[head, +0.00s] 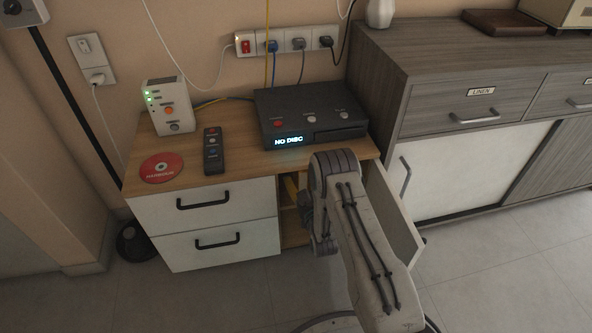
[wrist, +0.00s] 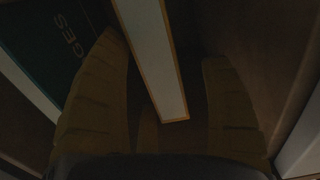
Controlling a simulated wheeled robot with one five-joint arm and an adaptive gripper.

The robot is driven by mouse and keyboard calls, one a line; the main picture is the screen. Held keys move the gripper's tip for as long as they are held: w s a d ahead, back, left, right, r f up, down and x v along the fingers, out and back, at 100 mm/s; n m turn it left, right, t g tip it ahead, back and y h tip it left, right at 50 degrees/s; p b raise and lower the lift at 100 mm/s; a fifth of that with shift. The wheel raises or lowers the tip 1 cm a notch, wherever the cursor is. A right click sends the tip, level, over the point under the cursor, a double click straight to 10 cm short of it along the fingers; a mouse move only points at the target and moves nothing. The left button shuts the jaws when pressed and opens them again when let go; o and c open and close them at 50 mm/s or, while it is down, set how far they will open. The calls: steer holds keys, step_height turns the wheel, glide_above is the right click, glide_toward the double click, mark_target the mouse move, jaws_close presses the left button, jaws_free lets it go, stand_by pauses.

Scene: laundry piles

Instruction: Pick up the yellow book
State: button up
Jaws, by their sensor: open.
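The yellow book (wrist: 152,60) stands in the dark cabinet compartment in the wrist view, its pale page edge framed by thin yellow cover edges. My gripper (wrist: 162,52) is open, with one finger on each side of the book and visible gaps between. In the head view, a yellow strip, likely the same book (head: 291,189), shows inside the compartment of the small cabinet (head: 206,206), just left of my arm. My arm hides most of that opening and my fingers in the head view.
A dark green book (wrist: 62,38) with pale letters lies left of the yellow one in the wrist view. The cabinet door (head: 393,212) stands open right of my arm. A disc player (head: 311,112), remote (head: 212,151), router (head: 168,106) and red disc (head: 161,168) rest on top.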

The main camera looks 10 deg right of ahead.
steer(key=w+b, duration=0.1)
steer(key=f+b, duration=0.1)
steer(key=shift+w+d+b, duration=0.1)
steer(key=shift+w+b, duration=0.25)
steer(key=shift+b, duration=0.05)
steer(key=shift+w+r+b, duration=0.25)
steer(key=shift+w+b, duration=0.7)
steer(key=shift+b, duration=0.2)
steer(key=shift+r, duration=0.1)
steer(key=shift+c, duration=0.5)
steer(key=c, duration=1.2)
steer(key=shift+r, duration=0.1)
steer(key=shift+c, duration=0.4)
steer(key=shift+w+r, duration=0.1)
